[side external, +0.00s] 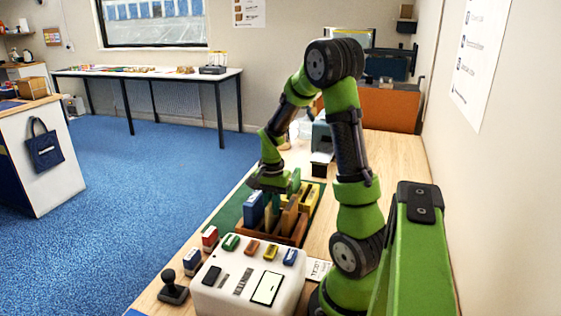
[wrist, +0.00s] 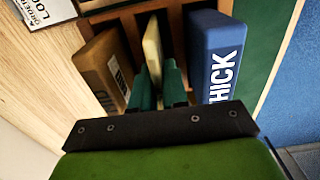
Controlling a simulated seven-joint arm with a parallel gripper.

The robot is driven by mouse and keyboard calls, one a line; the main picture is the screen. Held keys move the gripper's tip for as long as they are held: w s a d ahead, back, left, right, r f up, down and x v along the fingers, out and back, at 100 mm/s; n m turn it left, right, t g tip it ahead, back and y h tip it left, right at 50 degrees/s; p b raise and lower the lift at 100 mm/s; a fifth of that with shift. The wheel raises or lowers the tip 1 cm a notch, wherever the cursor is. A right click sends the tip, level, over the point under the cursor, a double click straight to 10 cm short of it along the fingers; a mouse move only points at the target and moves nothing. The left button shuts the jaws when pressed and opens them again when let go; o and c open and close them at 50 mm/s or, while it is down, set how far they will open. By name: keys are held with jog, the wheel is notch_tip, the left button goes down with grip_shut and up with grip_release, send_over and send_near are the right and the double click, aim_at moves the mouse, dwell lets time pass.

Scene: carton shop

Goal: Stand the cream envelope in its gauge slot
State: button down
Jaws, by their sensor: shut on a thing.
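The cream envelope (wrist: 152,48) is a thin pale slab, seen edge-on in the wrist view. My gripper (wrist: 158,72) is shut on it, with a green finger on each side. The envelope is upright over or in the middle opening of the wooden gauge rack (side external: 262,239), between a brown packet and a blue one. How deep its lower edge sits is hidden. In the side view my gripper (side external: 274,190) is low over the rack, and I cannot pick out the envelope clearly there.
The blue packet marked "THICK" (wrist: 215,62) and the brown packet (wrist: 103,70) stand close on either side. A yellow packet (side external: 309,197) stands at the rack's far end. A white box with coloured pieces (side external: 240,290) and a black stamp (side external: 173,288) are at the front.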

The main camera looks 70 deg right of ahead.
jog(key=shift+r, duration=2.4)
jog(key=shift+r, duration=0.2)
notch_tip(320, 180, up, 7)
jog(key=s+d, duration=0.3)
jog(key=d, duration=0.5)
jog(key=s+d, duration=0.3)
jog(key=d, duration=0.5)
notch_tip(320, 180, down, 7)
jog(key=shift+f, duration=0.4)
